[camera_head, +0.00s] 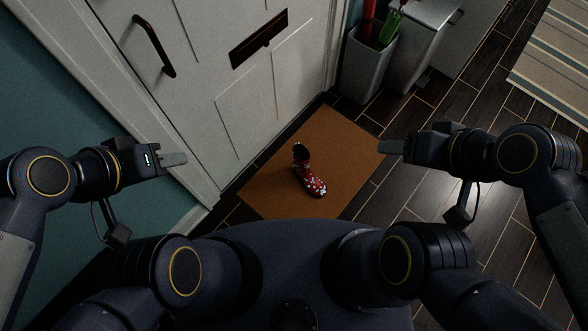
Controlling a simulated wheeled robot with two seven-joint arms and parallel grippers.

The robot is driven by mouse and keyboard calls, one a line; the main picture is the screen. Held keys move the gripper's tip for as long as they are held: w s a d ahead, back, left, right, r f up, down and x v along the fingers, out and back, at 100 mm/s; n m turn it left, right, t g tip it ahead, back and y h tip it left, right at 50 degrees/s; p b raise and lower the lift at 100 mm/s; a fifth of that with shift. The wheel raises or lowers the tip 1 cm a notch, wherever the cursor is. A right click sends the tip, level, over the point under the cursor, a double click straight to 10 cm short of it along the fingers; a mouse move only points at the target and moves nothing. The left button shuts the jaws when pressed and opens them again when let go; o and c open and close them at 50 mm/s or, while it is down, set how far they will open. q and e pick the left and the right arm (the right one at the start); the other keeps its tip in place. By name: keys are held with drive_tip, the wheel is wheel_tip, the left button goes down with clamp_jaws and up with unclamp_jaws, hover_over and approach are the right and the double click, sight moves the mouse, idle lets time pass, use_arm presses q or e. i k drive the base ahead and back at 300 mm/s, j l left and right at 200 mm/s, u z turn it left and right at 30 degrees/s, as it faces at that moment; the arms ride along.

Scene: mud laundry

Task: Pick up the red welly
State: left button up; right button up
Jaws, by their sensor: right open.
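The red welly (309,175) stands on the brown doormat (265,199). It is red with white spots, with its dark opening at the top and its toe pointing toward me. My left gripper (180,159) is in the air to the left of the welly, in front of the door, and apart from it. Its jaw gap cannot be made out from this angle. My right gripper (384,147) is open and empty to the right of the welly, near the mat's right edge and apart from it.
A white door (215,100) with a dark handle (154,46) and a letter slot stands behind the mat at left. A grey bin (362,68) holding red and green items stands beyond the mat. A striped rug (555,60) lies at upper right. Dark tiled floor at right is clear.

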sight(300, 156)
drive_tip(key=z, duration=0.25)
drive_tip(key=l+u, duration=0.15)
drive_tip(key=u, duration=0.5)
drive_tip(key=l+u, duration=0.25)
drive_tip(key=l, duration=0.15)
drive_tip(key=k+l+u, duration=0.25)
drive_tip(key=l+u, duration=0.25)
drive_tip(key=l, duration=0.25)
drive_tip(key=k+l+u, duration=0.2)
drive_tip(key=l+u, duration=0.75)
drive_tip(key=l, duration=0.15)
drive_tip(key=k+l+u, duration=0.1)
drive_tip(key=l+u, duration=0.3)
drive_tip(key=k+l+u, duration=0.1)
drive_tip(key=l, duration=0.25)
drive_tip(key=k+l, duration=0.1)
drive_tip(key=l, duration=0.25)
drive_tip(key=k+l+u, duration=0.15)
drive_tip(key=l, duration=0.2)
drive_tip(key=k+l, duration=0.1)
drive_tip(key=l, duration=0.25)
drive_tip(key=i+u, duration=0.05)
